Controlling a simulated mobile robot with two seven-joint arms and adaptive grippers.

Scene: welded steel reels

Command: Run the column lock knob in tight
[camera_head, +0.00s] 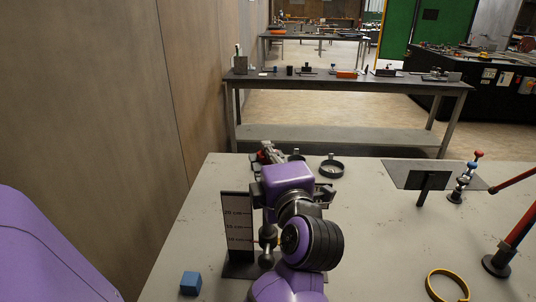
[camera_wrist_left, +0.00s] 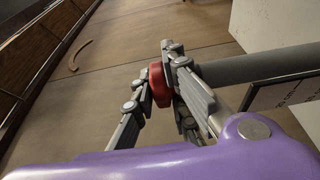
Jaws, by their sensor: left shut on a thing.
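The red lock knob (camera_wrist_left: 159,85) sits between the fingers of my left gripper (camera_wrist_left: 156,80) in the left wrist view. The gripper is shut on it. A grey round column (camera_wrist_left: 260,63) runs off to the right beside the knob; the fingers hide where the two meet. In the head view my left gripper (camera_head: 267,153) is small, beyond my purple wrist, which covers the knob and most of the column. How far in the knob is threaded cannot be seen. My right gripper is not in view.
A dark board with centimetre marks (camera_head: 237,211) stands left of my arm, with a blue cube (camera_head: 190,283) in front. Right are a yellow ring (camera_head: 447,286), a red bar on a stand (camera_head: 512,227) and a dark plate (camera_head: 428,181). A black ring (camera_head: 331,168) lies behind.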

